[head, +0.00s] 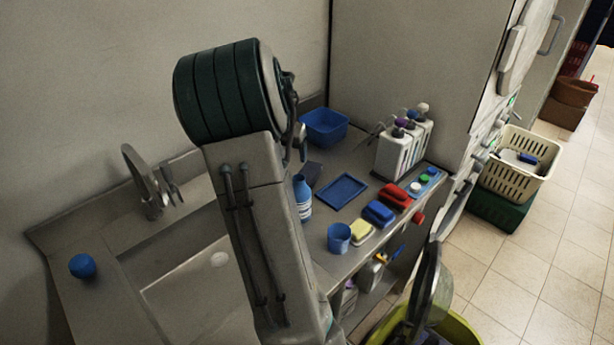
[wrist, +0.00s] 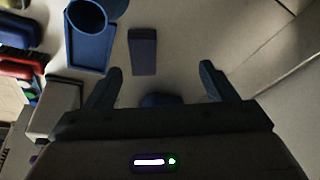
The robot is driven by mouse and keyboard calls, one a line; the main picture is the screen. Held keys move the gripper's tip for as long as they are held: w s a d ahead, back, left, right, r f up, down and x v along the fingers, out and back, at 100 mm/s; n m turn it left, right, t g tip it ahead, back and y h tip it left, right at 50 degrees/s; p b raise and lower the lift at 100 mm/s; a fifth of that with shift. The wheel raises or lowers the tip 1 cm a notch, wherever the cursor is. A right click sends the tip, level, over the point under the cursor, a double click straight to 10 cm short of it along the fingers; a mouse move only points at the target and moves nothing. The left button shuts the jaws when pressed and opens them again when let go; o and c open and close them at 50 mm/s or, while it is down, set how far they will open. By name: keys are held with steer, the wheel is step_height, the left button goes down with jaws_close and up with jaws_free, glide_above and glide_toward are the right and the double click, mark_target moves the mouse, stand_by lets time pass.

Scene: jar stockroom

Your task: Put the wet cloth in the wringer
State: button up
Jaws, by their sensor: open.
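In the wrist view my gripper (wrist: 160,82) is open, its two dark fingers wide apart above the pale counter. A dark blue rounded thing (wrist: 161,100) shows low between the fingers, partly hidden by the gripper body; I cannot tell whether it is the wet cloth. In the head view my arm hides most of my gripper. I cannot pick out the wet cloth for certain there. A yellow-green bucket (head: 458,331) stands on the floor at the bottom right, with a dark upright part (head: 427,285) at it that may be the wringer.
The counter holds a blue basin (head: 325,128), blue tray (head: 341,191), blue bottle (head: 303,199), blue cup (head: 339,238), yellow sponge (head: 361,232), brushes and white bottles (head: 398,155). A sink with a faucet (head: 146,190) is left. Tiled floor (head: 545,260) is clear at right.

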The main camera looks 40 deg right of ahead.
steer(key=m+h, duration=0.1)
glide_toward(308, 172)
steer(key=shift+g, duration=0.3)
steer(key=x, duration=0.3)
steer(key=p+x, duration=0.1)
steer(key=shift+w+f, duration=0.2)
steer(key=shift+w, duration=0.1)
steer(key=shift+p+x, duration=1.05)
steer(key=shift+x, duration=1.6)
steer(key=shift+s, duration=0.1)
steer(key=c, duration=1.1)
steer(key=shift+c, duration=0.2)
steer(key=shift+r, duration=0.45)
steer(key=r+b, duration=0.1)
steer(key=s+r+b, duration=0.1)
steer(key=r, duration=0.1)
steer(key=shift+d+r, duration=0.2)
steer(key=shift+r, duration=0.1)
steer(key=s+d+r+b, duration=0.3)
steer(key=s+r, duration=0.3)
steer(key=s, duration=0.4)
steer(key=shift+d+r, duration=0.2)
